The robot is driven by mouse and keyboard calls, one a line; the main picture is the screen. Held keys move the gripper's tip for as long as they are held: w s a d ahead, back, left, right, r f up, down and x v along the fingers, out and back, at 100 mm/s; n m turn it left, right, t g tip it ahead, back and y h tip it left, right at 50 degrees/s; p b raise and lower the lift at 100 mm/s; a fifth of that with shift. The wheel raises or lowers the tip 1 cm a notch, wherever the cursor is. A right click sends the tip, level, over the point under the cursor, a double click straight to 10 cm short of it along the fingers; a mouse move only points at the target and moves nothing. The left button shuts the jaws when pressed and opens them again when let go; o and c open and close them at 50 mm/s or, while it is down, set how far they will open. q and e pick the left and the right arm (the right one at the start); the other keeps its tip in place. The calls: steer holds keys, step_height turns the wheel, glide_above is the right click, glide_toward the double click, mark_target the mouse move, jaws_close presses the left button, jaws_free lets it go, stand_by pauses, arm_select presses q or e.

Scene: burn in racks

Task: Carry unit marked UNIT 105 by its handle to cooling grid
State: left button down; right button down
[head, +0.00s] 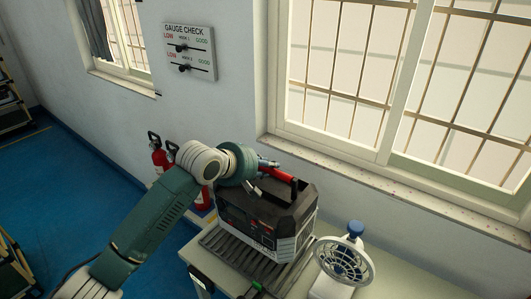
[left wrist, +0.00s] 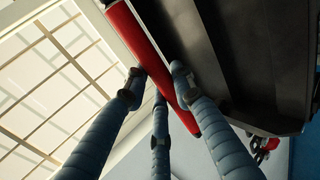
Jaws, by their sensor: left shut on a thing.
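A dark box-shaped unit (head: 262,222) with a red handle (head: 280,174) on top is at the cooling grid, a dark slatted rack (head: 232,258) on the table below the window. I cannot read its marking, nor tell whether it rests fully on the slats. My left gripper (head: 266,172) is at the handle, coming in from the left. In the left wrist view its fingers (left wrist: 160,92) close around the red handle (left wrist: 142,40), beside the dark top of the unit (left wrist: 240,50). My right gripper is not in view.
A small white fan (head: 345,260) stands on the table (head: 400,285) right of the unit. Red fire extinguishers (head: 160,158) are by the wall behind my arm. A gauge check board (head: 190,52) hangs on the wall. A window sill (head: 400,183) runs behind the unit.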

mark_target(265, 188)
arm_select(q)
steer(key=shift+w+d+f+p, duration=0.15)
steer(key=shift+f+p, duration=0.25)
steer(key=shift+f, duration=1.15)
steer(key=c, duration=1.9)
jaws_free()
steer(key=shift+s+f, duration=0.2)
steer(key=shift+f, duration=0.6)
steer(key=o, duration=0.4)
steer(key=shift+s, duration=0.1)
steer(key=shift+o, duration=0.2)
steer(key=shift+s+a+r, duration=0.15)
steer(key=shift+a+r, duration=0.05)
